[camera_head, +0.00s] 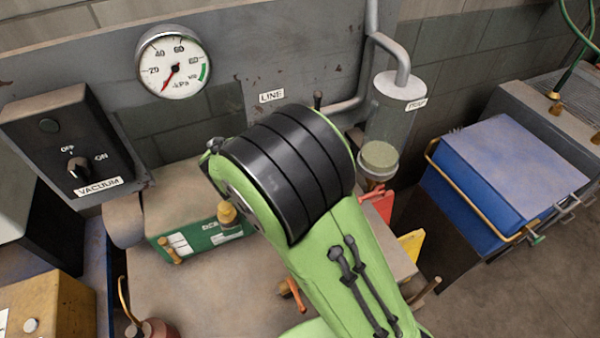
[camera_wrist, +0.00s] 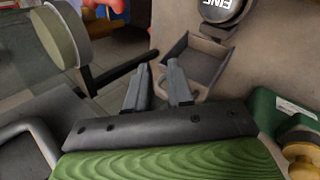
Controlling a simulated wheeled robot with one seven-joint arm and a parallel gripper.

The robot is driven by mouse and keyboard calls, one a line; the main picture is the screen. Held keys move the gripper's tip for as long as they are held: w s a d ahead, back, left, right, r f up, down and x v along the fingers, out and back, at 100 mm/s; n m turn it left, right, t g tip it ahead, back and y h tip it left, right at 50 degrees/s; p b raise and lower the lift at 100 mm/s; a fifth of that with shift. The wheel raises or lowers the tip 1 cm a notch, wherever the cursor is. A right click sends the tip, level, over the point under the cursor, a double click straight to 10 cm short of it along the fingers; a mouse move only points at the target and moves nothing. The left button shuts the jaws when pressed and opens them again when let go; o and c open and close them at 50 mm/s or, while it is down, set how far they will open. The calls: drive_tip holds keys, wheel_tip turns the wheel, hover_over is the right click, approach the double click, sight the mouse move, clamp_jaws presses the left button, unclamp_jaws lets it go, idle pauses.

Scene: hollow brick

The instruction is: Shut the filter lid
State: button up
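My gripper (camera_wrist: 158,66) shows in the wrist view with its two grey fingers apart and nothing seen between them. In the head view my green and black arm hides the fingers. No part is clearly marked as the filter lid. Just past the fingertips is an open square grey box (camera_wrist: 200,64). A dark round piece marked FINE (camera_wrist: 221,10) sits above it. A dark rod (camera_wrist: 125,68) ends close to the left finger; I cannot tell if they touch. A round pale-faced part (camera_wrist: 53,38) stands at the left.
A clear cylinder labelled TRAP (camera_head: 391,108) hangs at the wall. A blue box (camera_head: 505,170) with a yellow handle stands right. The vacuum switch box (camera_head: 68,140) and gauge (camera_head: 173,63) are at left. A green box (camera_head: 200,238) and brass knob (camera_wrist: 303,150) lie close to my arm.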

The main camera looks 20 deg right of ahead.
drive_tip(key=w+a+f+n+t+h+p, duration=0.2)
drive_tip(key=w+a+f+n+t+h, duration=0.1)
drive_tip(key=w+a+n+t+h, duration=0.3)
drive_tip(key=shift+n+h, duration=0.3)
drive_tip(key=d+f, duration=0.1)
drive_tip(key=w+d+f, duration=0.1)
drive_tip(key=d, duration=0.1)
drive_tip(key=w+d+f+b, duration=0.1)
drive_tip(key=d, duration=0.1)
drive_tip(key=shift+w+d+f, duration=0.25)
drive_tip(key=shift+f, duration=0.15)
clamp_jaws()
